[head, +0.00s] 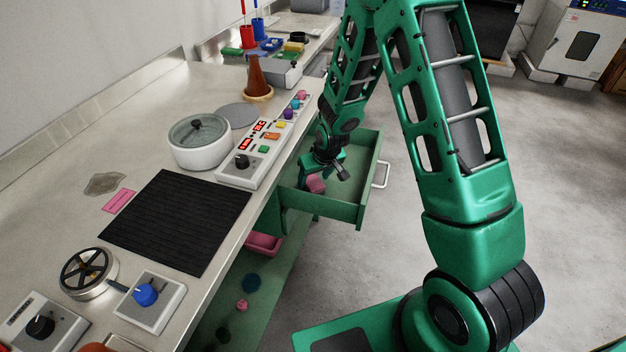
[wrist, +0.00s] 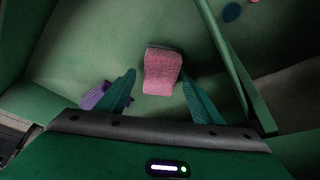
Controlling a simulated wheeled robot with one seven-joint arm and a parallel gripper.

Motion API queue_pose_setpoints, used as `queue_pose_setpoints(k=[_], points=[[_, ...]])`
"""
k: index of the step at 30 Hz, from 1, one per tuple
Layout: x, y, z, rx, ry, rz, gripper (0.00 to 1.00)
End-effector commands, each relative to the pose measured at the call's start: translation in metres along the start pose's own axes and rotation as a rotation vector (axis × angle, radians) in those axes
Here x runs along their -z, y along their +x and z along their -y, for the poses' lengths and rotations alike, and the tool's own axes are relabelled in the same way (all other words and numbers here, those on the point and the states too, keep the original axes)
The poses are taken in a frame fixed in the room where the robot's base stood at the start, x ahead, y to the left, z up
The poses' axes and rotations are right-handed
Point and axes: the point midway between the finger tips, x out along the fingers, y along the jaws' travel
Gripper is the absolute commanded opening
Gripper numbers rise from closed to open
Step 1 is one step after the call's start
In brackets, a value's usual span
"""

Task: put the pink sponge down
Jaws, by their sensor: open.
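The pink sponge (wrist: 162,70) lies on the floor of the open green drawer, just ahead of my fingertips in the wrist view. In the head view the sponge (head: 316,183) shows partly below my gripper (head: 324,172). My gripper (wrist: 160,92) is open in the wrist view, with one finger on each side of the sponge's near end and visible gaps between. The open drawer (head: 345,212) sticks out from under the bench. A purple object (wrist: 94,96) lies in the drawer to the left of my left finger.
The drawer's side wall (wrist: 222,50) stands close to the right of my gripper. The bench (head: 85,205) carries a black mat (head: 176,220), a white pot (head: 199,146) and a button panel (head: 262,150). A pink bin (head: 263,244) and small objects sit on a lower shelf.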

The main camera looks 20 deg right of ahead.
Motion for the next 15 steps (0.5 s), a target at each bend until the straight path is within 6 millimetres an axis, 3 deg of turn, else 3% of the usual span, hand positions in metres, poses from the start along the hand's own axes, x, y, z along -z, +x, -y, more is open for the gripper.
queue_pose_setpoints(k=[15], points=[[0.000, -0.083, 0.000, -0.001, 0.001, -0.003, 0.61]])
